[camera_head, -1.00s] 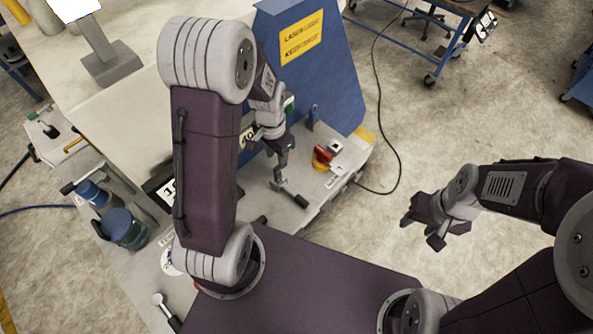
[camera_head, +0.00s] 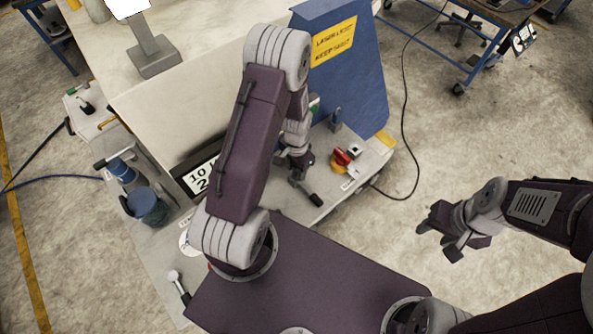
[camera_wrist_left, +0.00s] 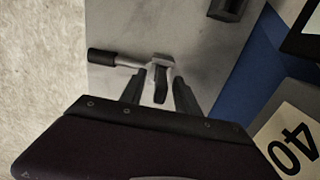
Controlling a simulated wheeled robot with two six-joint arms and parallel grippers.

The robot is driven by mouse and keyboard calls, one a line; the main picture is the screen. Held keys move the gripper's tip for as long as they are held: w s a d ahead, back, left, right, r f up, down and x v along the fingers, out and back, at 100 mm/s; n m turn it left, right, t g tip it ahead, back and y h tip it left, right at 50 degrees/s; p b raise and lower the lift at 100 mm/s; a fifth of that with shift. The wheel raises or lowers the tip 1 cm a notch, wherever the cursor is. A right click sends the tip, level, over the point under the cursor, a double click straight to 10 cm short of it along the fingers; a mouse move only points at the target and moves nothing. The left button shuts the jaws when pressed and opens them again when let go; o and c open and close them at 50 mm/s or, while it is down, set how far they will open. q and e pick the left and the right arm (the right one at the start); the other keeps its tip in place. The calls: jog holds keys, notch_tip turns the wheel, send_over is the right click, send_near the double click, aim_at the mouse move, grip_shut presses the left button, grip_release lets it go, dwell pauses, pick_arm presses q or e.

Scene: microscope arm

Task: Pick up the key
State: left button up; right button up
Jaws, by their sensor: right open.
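My left gripper (camera_head: 297,172) is low over the grey bench top, partly hidden by its arm. In the left wrist view its two fingers (camera_wrist_left: 160,95) stand apart, with a small dark piece (camera_wrist_left: 160,90) between their tips. That piece joins a silver fitting (camera_wrist_left: 160,64) whose bar ends in a black grip (camera_wrist_left: 102,57). I cannot tell whether the dark piece is the key, and no other key shows clearly. Clear gaps show beside the dark piece. My right gripper (camera_head: 437,243) is open and empty over the floor at the right.
A red and yellow knob (camera_head: 341,160) stands on the bench to the right of my left gripper. A blue panel (camera_head: 350,90) with a yellow sign rises behind. A blue round container (camera_head: 148,206) is at the left.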

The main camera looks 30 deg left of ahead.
pick_arm(q)
jog(key=shift+w+a+f, duration=0.1)
jog(key=shift+f, duration=0.45)
grip_shut()
jog(key=shift+r, duration=0.15)
